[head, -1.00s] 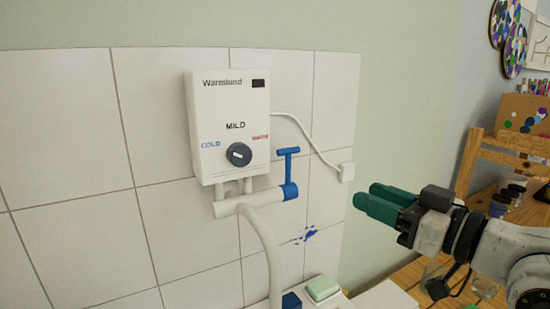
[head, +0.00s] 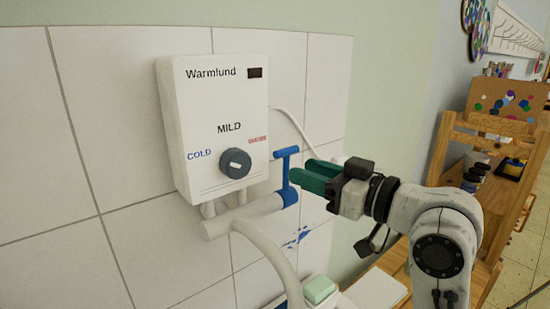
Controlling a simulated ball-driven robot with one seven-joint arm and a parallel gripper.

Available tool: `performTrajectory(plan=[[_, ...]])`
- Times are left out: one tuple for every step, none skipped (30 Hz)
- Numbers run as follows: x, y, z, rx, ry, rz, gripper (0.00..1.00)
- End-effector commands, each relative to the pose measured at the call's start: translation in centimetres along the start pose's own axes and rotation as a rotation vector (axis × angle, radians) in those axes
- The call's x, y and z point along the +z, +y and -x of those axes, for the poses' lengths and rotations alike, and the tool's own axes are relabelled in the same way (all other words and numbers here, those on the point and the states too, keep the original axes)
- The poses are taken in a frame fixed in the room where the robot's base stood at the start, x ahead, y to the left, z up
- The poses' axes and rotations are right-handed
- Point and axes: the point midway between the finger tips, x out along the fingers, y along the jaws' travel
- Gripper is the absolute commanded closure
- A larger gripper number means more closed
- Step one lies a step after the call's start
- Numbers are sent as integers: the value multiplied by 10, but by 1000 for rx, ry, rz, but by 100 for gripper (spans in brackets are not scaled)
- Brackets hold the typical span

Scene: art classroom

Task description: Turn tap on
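The tap is a blue valve with a T-shaped lever (head: 286,165) at the right end of a white pipe (head: 243,216), below the white water heater (head: 214,130). The lever points up. The heater has a dark round knob (head: 235,163) between COLD and WARM marks. My gripper (head: 300,174) has green fingers and comes from the right, with its tips just beside the lever. Two fingers show with a gap between them, so it looks open. Whether a fingertip touches the lever I cannot tell.
A white curved spout (head: 272,255) hangs below the pipe. A green soap bar (head: 319,290) lies on the ledge below. A wooden shelf (head: 445,150) with jars stands at the right. The tiled wall is close behind the heater.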

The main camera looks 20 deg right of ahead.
Motion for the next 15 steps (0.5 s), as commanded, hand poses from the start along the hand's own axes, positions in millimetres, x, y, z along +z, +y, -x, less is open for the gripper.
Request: performTrajectory(plan=[[-2, -1, -11, -3, -2, -1, 61], [-2, 0, -16, -3, -1, -1, 61], [-2, -1, -24, -2, -2, 0, 61], [-2, -1, -29, -2, -2, 0, 61], [-2, -1, -35, -3, -3, -1, 61], [-2, -1, -41, -2, -1, -1, 61], [-2, 0, -46, -2, -2, -1, 61], [-2, 0, -50, -1, -2, 0, 61], [-2, 0, -56, -1, -1, -1, 61], [-2, 0, -60, -1, -1, -1, 61], [-2, 0, -63, -1, -1, -1, 61], [-1, 0, -66, -1, -1, -1, 61], [-1, 0, -69, 0, -1, -1, 61], [-1, 0, -71, 0, -1, -1, 61], [-1, 0, -73, 0, -1, 0, 61]])
